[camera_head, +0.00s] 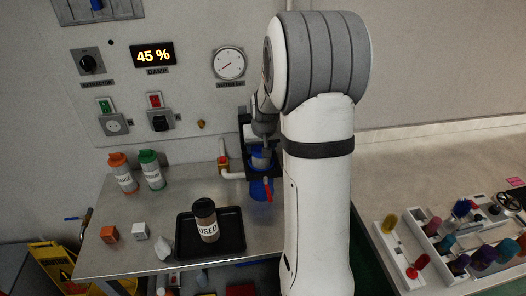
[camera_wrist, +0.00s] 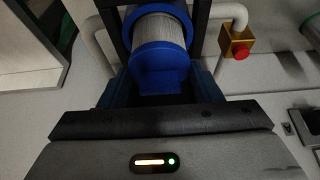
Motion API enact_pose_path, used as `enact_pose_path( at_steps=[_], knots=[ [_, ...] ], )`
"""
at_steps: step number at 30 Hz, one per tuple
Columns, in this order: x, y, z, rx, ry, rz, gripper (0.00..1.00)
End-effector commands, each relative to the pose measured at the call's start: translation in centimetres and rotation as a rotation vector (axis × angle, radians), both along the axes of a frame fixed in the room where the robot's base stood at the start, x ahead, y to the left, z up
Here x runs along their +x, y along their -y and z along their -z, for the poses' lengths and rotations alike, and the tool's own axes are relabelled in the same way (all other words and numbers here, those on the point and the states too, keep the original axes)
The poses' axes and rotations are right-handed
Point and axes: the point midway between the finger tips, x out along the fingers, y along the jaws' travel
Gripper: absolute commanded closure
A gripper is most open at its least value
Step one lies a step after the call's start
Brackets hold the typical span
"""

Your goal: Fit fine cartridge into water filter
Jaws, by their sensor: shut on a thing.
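My gripper (camera_head: 263,138) is at the water filter on the wall, partly hidden by my arm. In the wrist view my gripper (camera_wrist: 161,92) is shut on the blue end of a cartridge (camera_wrist: 160,68) with a pale grey cylindrical body. The cartridge (camera_head: 260,158) shows small in the head view, inside or just above the filter; how deep it sits I cannot tell. The water filter (camera_head: 260,188) has a blue lower part, a dark bracket and a red lever (camera_head: 268,190) in front. White pipes run beside it.
A used, brown-topped cartridge (camera_head: 207,220) stands on a black tray (camera_head: 238,252). Bottles with orange (camera_head: 122,172) and green (camera_head: 151,170) caps stand at the back left. Orange (camera_head: 109,234) and white (camera_head: 140,231) cubes lie in front. A red-knobbed valve (camera_wrist: 240,50) is beside the pipe.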

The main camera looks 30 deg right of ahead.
Motion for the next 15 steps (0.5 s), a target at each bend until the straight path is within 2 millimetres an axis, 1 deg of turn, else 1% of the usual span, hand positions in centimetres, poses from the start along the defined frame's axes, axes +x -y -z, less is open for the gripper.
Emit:
enact_pose_path(
  at_steps=[1,5,12,13,15],
  knots=[
    [-0.1,0.0,0.9,0.002,-0.006,0.000,0.82],
    [0.0,0.0,2.3,0.001,-0.003,0.001,0.82],
    [0.0,0.1,2.5,0.000,0.000,0.001,0.82],
    [0.0,0.1,2.5,0.001,-0.001,0.001,0.40],
    [0.0,0.1,2.5,0.001,-0.001,0.001,0.34]
  ],
)
